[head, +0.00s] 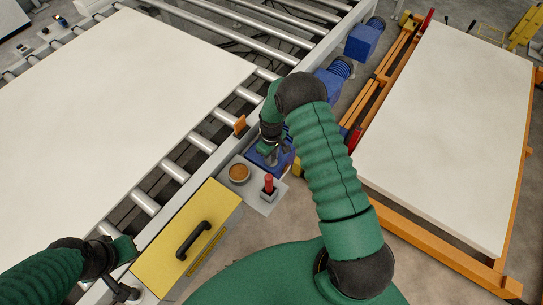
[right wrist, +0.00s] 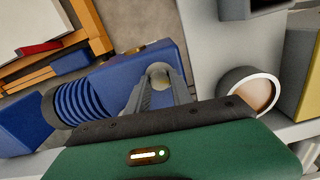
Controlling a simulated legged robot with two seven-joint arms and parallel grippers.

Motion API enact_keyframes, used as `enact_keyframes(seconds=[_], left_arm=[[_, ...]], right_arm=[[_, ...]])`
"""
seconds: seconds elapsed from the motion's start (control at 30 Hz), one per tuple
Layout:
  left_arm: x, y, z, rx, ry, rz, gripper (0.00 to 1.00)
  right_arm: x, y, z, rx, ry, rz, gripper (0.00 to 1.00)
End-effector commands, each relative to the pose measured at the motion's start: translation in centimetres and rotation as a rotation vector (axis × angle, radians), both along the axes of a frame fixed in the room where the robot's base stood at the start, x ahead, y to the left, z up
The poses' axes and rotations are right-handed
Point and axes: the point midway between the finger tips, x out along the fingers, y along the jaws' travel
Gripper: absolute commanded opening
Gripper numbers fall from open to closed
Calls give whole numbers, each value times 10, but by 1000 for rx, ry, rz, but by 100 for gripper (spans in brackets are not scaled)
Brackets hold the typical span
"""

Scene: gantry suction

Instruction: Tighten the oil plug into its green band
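My right gripper (head: 272,150) reaches down over a blue gearbox (head: 268,158) beside the roller conveyor. In the right wrist view its two grey fingers (right wrist: 160,88) straddle a pale round-topped plug (right wrist: 160,74) on the blue housing (right wrist: 110,80). The fingertips appear to sit against both sides of this plug, which looks like the oil plug. No green band shows around it; its base is hidden by the fingers. In the head view the plug is hidden behind my right gripper. My left gripper (head: 124,250) is at the lower left, beside the yellow box; its fingers are not clear.
A yellow box (head: 185,240) with a black handle stands beside the conveyor. Near the gearbox are a round cup with brown contents (head: 239,173) and a red-topped post (head: 268,183). A white slab (head: 110,90) lies on the rollers; another slab (head: 445,130) lies on an orange frame.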

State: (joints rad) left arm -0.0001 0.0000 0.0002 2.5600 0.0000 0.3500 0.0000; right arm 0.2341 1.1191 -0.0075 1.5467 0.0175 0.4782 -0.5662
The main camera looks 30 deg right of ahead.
Motion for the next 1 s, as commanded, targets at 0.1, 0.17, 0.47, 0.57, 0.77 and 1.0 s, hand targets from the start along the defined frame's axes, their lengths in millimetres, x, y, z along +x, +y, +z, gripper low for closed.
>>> enact_keyframes(seconds=[0.1, 0.17, 0.47, 0.57, 0.77, 1.0], left_arm=[[0, 0, 0, 0, 0, 0, 0], [0, 0, 0, 0, 0, 0, 0], [0, 0, -11, 0, 0, 0, 0], [0, 0, -15, 0, 0, 0, 0], [0, 0, -15, 0, 0, 0, 0], [0, 0, -14, 0, 0, 0, 0]], right_arm=[[1, -2, 1, -3, -4, -1, 0], [2, -2, 1, -3, -5, -1, 0], [2, -2, -2, -4, -6, -217, 0], [3, -2, -1, -4, -8, -361, 0], [3, -2, 2, -4, -8, -464, 0], [4, -2, 2, -3, -9, -460, 33]])
